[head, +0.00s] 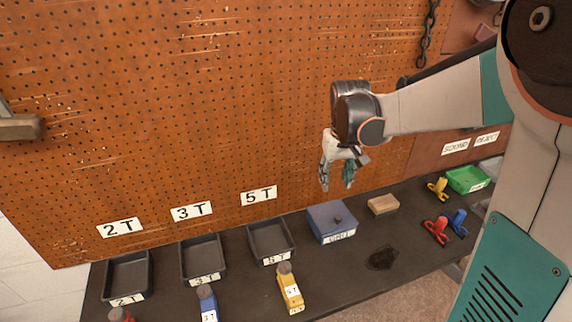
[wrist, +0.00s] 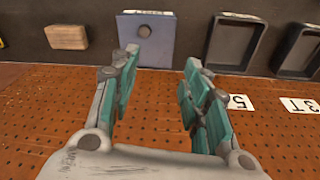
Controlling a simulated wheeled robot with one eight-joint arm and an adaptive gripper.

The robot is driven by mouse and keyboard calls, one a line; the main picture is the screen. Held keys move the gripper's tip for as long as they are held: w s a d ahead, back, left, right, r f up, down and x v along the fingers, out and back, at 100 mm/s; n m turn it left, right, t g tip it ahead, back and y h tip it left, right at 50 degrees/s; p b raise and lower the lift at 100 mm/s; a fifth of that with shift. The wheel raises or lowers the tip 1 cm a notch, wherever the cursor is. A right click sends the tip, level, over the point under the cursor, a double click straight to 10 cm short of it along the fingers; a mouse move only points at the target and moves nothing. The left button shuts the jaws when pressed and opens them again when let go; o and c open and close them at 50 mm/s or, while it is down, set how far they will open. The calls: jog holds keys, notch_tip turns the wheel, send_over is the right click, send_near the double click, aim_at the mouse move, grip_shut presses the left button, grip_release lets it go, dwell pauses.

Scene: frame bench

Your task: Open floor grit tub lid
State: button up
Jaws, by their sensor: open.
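The grit tub (head: 325,232) is a blue box with a white label on its front, standing on the dark bench. My gripper (head: 336,184) is open and empty, pointing down above the tub, in front of the pegboard. It is clear of the knob; in the wrist view the fingers (wrist: 160,65) are spread wide.
A tan block (head: 383,205) lies right of the tub, and a black tray (head: 270,240) labelled 5T stands left of it. More trays, coloured clamps (head: 436,229) and a green bin (head: 467,180) share the bench. The pegboard (head: 200,110) rises behind.

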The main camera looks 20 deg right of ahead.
jog(key=g, duration=0.1)
send_over(338, 216)
notch_tip(338, 216, down, 5)
jog(key=shift+m, duration=0.4)
notch_tip(338, 216, down, 14)
jog(key=b, duration=0.5)
jog(key=shift+r, duration=0.15)
grip_shut()
